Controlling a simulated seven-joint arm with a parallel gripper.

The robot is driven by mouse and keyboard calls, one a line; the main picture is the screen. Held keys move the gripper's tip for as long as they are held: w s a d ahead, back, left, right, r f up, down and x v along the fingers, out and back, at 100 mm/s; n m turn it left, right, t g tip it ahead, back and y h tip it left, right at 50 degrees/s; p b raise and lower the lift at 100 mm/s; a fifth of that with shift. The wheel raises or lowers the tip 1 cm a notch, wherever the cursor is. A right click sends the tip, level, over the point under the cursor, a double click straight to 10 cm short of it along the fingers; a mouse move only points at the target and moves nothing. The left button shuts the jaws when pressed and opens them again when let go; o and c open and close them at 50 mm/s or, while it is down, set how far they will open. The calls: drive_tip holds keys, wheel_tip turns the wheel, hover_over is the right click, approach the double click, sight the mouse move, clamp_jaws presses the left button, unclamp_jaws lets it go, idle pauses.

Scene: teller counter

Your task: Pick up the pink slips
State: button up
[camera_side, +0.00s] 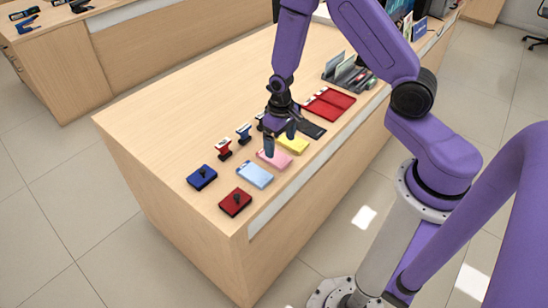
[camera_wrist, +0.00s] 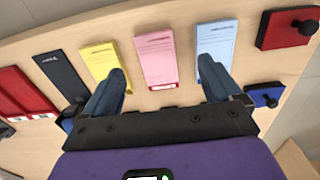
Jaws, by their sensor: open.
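The pink slips (camera_side: 273,159) lie flat on the wooden counter, between the light blue slips (camera_side: 255,174) and the yellow slips (camera_side: 293,144). In the wrist view the pink slips (camera_wrist: 157,60) lie ahead of my gripper (camera_wrist: 162,85), roughly centred between its two fingers. My gripper (camera_side: 281,141) points down over the row of slips, with its fingers spread wide and nothing between them. In the wrist view the fingertips overlap the edges of the yellow slips (camera_wrist: 105,62) and the blue slips (camera_wrist: 214,50). In the side view a finger hides part of the pink slips.
A blue stamp pad (camera_side: 202,177) and a red stamp pad (camera_side: 236,202) lie at the counter's near corner. Stamps with red (camera_side: 224,148) and blue (camera_side: 244,132) parts stand behind the slips. A dark folder (camera_side: 312,129) and red folders (camera_side: 328,103) lie beyond. The counter's left part is clear.

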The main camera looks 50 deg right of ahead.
sight(282, 161)
drive_tip(key=shift+f, duration=0.95)
drive_tip(key=shift+s+d+f, duration=0.1)
drive_tip(key=shift+d+f, duration=0.1)
drive_tip(key=shift+f, duration=0.8)
drive_tip(key=shift+s+d+f, duration=0.1)
drive_tip(key=shift+d+f, duration=0.05)
drive_tip(key=shift+f, duration=1.45)
drive_tip(key=c, duration=1.2)
